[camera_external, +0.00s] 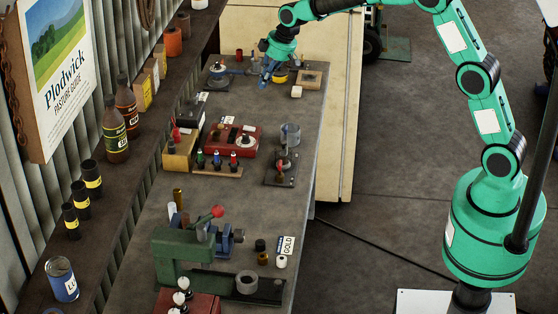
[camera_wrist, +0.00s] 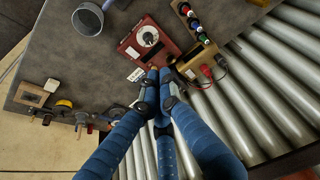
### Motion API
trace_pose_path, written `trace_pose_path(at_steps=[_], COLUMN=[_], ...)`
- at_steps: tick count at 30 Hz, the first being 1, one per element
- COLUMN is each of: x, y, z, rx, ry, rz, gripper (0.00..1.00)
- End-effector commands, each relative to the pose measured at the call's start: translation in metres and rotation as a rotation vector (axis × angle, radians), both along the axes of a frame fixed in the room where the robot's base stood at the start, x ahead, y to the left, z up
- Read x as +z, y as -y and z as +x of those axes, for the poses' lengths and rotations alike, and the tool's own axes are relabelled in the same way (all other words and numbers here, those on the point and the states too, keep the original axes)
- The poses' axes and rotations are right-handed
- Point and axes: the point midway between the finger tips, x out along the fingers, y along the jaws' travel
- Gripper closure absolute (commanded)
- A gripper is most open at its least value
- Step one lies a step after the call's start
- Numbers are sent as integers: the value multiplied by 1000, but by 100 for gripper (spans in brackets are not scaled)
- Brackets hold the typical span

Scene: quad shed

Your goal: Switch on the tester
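A red box with a round white dial (camera_external: 232,140), which looks like the tester, lies on the bench (camera_external: 215,215) with a white label beside it. In the wrist view, the red box (camera_wrist: 150,41) is just beyond my fingertips. Its switch is too small to make out clearly. My gripper (camera_external: 264,84) is above the far end of the bench, apart from the red box. In the wrist view, the blue fingers of my gripper (camera_wrist: 159,74) come together at the tips, with nothing seen between them.
A block with coloured posts (camera_external: 218,164) and a yellow box with red leads (camera_external: 180,152) stand close to the red box. A grey cup (camera_external: 290,134) is to its right. A green press (camera_external: 180,250) stands nearer the camera. Bottles (camera_external: 114,135) line the wall shelf.

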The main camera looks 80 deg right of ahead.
Motion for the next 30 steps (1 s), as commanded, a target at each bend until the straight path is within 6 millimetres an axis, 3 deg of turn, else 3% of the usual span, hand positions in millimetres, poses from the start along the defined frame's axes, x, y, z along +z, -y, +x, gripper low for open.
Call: trace_pose_path(at_steps=[15,21,30], x=[-84,-99,-102], y=[79,91,94], z=[39,43,44], rx=[-7,-6,-7], ry=[-15,-16,-16], rz=[5,4,5], gripper=[100,100,100])
